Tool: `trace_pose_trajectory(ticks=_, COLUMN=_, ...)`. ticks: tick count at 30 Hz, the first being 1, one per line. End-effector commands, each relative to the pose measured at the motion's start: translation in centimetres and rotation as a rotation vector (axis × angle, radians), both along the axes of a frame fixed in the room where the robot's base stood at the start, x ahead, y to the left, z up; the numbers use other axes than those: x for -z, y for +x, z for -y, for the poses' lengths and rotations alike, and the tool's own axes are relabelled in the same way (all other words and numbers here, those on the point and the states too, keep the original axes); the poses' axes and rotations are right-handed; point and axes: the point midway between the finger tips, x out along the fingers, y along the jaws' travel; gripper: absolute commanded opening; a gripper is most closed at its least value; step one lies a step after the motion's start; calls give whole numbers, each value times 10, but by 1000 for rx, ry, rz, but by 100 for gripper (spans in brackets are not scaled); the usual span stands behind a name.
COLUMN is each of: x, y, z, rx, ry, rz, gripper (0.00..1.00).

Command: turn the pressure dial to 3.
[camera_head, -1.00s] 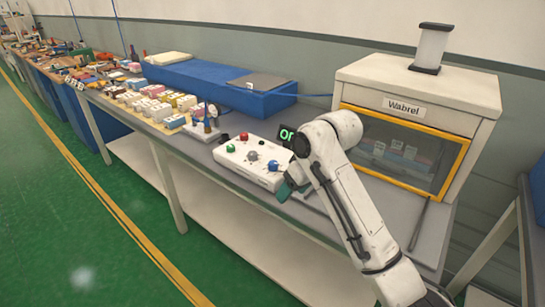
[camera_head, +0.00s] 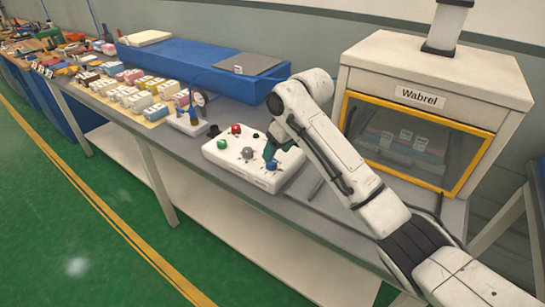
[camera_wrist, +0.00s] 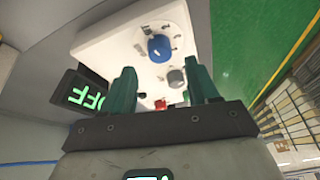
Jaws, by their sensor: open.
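A white control box (camera_head: 230,160) sits on the bench in the head view and also shows in the wrist view (camera_wrist: 105,43). It carries a green knob (camera_head: 222,143), a red knob (camera_head: 236,129), a grey knob (camera_head: 247,153) and a blue knob (camera_head: 272,165). In the wrist view the blue knob (camera_wrist: 159,48) has small marks around it, too small to read. I cannot tell which knob is the pressure dial. My gripper (camera_wrist: 162,70) is open and empty above the box. Its green fingers appear either side of the blue and grey knobs, holding neither.
A Wabrel cabinet (camera_head: 420,95) with a yellow-framed window is at right. A gauge stand (camera_head: 190,122), rows of small blocks (camera_head: 135,90) and a blue mattress-like slab (camera_head: 190,75) lie left and behind.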

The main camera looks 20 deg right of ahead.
Motion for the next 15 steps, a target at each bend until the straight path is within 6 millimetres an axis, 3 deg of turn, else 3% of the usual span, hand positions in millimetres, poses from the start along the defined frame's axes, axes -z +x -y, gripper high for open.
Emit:
trace_pose_trajectory(ticks=6, x=30, y=11, z=-7, rx=-1, ry=-1, rz=-2, gripper=60)
trace_pose_trajectory(ticks=15, x=44, y=16, z=-9, rx=0, ry=0, rz=1, gripper=60)
